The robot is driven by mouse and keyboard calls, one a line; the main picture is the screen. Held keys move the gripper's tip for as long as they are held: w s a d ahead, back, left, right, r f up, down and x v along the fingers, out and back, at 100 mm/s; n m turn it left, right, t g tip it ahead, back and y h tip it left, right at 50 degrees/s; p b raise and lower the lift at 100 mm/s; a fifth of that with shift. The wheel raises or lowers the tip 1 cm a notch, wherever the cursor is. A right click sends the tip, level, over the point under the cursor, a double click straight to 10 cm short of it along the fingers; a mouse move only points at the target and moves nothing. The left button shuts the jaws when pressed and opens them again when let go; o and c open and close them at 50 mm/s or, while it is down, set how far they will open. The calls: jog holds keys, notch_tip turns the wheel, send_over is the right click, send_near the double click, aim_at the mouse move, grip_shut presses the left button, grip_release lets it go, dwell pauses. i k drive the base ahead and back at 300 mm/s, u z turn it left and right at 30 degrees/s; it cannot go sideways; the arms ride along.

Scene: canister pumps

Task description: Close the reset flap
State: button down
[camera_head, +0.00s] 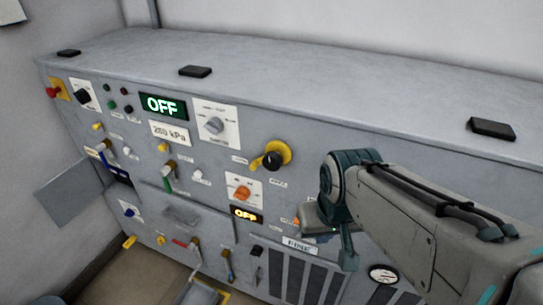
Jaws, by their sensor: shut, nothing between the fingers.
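A grey flat flap (73,194) stands out from the left end of the cabinet front, swung open beside a dark blue recess (119,175). Its label is too small to read, so I cannot tell for sure that it is the reset flap. A second grey plate (199,294) with a yellow border shows low at the bottom edge, partly cut off. My gripper (347,262) is shut and empty, in front of the right half of the panel, well to the right of the left flap and apart from it. My arm hides part of the panel.
The grey cabinet (285,75) carries several knobs, switches and levers. A yellow-ringed black knob (272,159), a drawer-like handle (180,214) and vents (295,278) are on the front. A wall stands at left.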

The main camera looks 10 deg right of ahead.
aim_at(63, 198)
jog(key=u, duration=0.5)
jog(key=k, duration=0.6)
jog(key=u, duration=1.1)
jog(key=i, duration=0.5)
jog(key=u, duration=1.2)
jog(key=i, duration=1.4)
jog(key=z, duration=0.4)
jog(key=i, duration=1)
jog(key=z, duration=1.2)
jog(key=i, duration=0.35)
jog(key=z, duration=0.35)
